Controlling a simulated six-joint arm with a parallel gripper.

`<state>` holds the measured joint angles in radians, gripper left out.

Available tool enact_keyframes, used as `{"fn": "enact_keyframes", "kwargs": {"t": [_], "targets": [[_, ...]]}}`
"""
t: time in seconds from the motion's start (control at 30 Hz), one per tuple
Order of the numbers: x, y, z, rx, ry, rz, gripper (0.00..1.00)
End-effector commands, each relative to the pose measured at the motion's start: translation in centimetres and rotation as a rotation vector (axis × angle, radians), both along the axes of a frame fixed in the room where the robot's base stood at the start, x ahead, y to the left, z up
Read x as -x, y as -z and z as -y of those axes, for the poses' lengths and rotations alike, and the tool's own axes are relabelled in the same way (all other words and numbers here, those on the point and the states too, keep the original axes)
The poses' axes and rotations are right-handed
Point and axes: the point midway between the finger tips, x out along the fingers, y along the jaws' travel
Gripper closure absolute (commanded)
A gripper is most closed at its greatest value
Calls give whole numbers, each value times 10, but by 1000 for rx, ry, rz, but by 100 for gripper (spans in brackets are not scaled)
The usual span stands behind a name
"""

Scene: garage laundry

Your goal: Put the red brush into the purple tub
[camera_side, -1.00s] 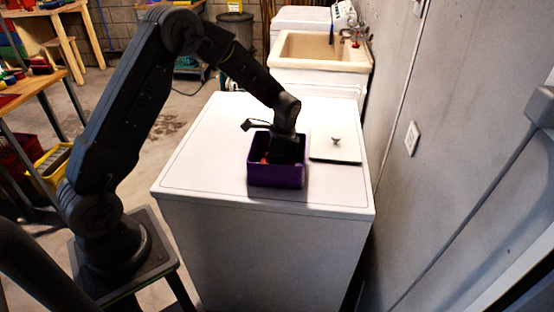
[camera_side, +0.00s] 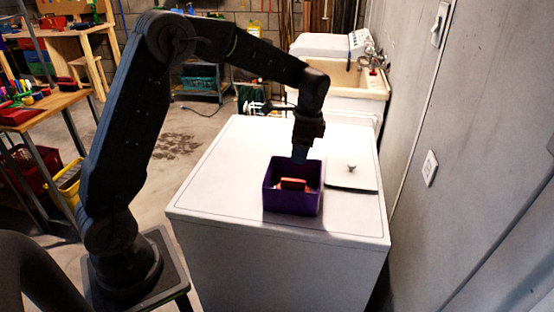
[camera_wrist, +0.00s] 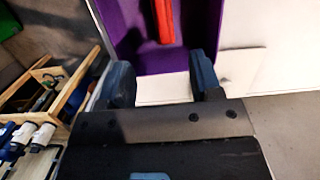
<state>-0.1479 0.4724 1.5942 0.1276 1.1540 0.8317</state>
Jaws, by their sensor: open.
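The purple tub (camera_side: 291,203) stands on the white appliance top, and its purple inside also shows in the wrist view (camera_wrist: 178,60). The red brush (camera_side: 293,184) lies inside the tub; in the wrist view its red body (camera_wrist: 163,20) shows near the top edge. My gripper (camera_side: 300,156) hangs just above the tub, pointing down, at its far side. In the wrist view my gripper (camera_wrist: 162,78) has its two blue-grey fingers wide apart with nothing between them, clear of the brush.
A flat lid with a knob (camera_side: 351,173) lies to the right of the tub. The white appliance top (camera_side: 225,185) is clear to the left. A grey wall (camera_side: 415,110) rises on the right. A sink (camera_side: 350,80) stands behind.

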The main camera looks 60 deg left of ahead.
Motion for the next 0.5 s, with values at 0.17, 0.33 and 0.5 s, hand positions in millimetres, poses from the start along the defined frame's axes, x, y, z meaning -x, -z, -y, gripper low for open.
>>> {"fn": "enact_keyframes", "kwargs": {"t": [0.17,0.33,0.5], "targets": [[35,-48,20,1,-108,115,41],[91,-91,44,30,-271,261,41],[153,-113,64,89,-435,400,41]]}}
